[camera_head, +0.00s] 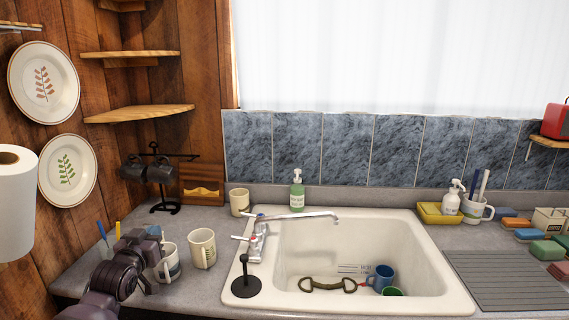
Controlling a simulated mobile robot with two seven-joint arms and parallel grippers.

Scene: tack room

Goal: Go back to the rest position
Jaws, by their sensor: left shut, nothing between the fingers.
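My left gripper (152,241) is shut and empty. It is low at the left of the head view, over the grey counter (90,262) left of the sink. Its fingertips are small and partly hidden by the dark wrist. A white mug (168,262) stands right beside it in the picture; I cannot tell if they touch. A cream mug (202,249) stands a little further right. My right gripper is not in view.
The white sink (410,250) holds a blue mug (381,278), a green cup and a dark curved object (328,285). A mug rack (160,180) stands behind. A ribbed drainboard (505,280) lies right.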

